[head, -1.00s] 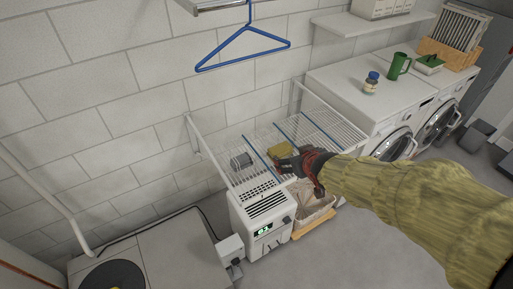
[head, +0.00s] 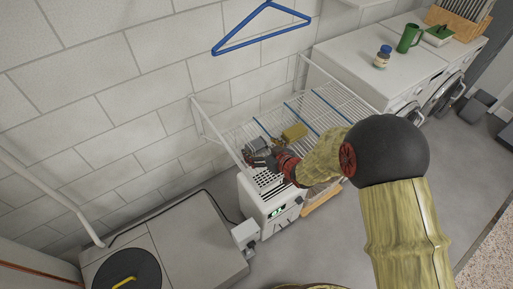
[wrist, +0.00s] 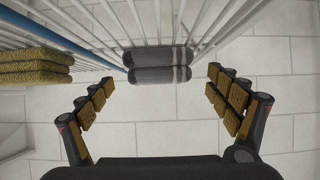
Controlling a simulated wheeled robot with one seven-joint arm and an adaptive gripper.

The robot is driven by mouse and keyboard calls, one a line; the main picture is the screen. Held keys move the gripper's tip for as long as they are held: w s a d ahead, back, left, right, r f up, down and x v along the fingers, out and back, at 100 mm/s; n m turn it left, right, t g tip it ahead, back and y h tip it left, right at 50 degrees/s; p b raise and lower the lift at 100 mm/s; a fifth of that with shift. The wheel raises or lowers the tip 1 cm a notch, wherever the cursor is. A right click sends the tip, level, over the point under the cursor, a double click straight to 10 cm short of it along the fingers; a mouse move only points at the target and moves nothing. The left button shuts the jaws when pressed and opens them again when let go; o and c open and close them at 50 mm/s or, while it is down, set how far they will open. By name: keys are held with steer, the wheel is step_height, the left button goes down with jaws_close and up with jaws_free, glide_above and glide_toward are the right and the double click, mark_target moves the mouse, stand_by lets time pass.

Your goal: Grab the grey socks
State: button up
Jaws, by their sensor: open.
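The grey socks (wrist: 158,65) lie as a folded pair on the white wire drying rack (wrist: 205,20), with lighter stripes near their right end. In the head view the grey socks (head: 272,149) are near the rack's left end, partly hidden by my gripper. My gripper (wrist: 160,78) is open and empty. Its fingers are spread to the left and right of the socks in the wrist view, apart from them. In the head view my gripper (head: 257,158) is at the socks.
A folded mustard-yellow item (head: 295,132) lies on the rack beside the socks; it also shows in the wrist view (wrist: 35,67). Blue bars (head: 263,129) cross the rack. A white dehumidifier-like unit (head: 262,205) stands below. A blue hanger (head: 262,30) hangs above.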

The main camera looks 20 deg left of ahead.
mark_target(259, 146)
steer(key=x, duration=0.3)
steer(key=shift+w+f+b, duration=0.1)
steer(key=shift+w+b, duration=0.05)
steer(key=shift+b, duration=0.25)
steer(key=shift+c, duration=1.1)
steer(key=c, duration=1)
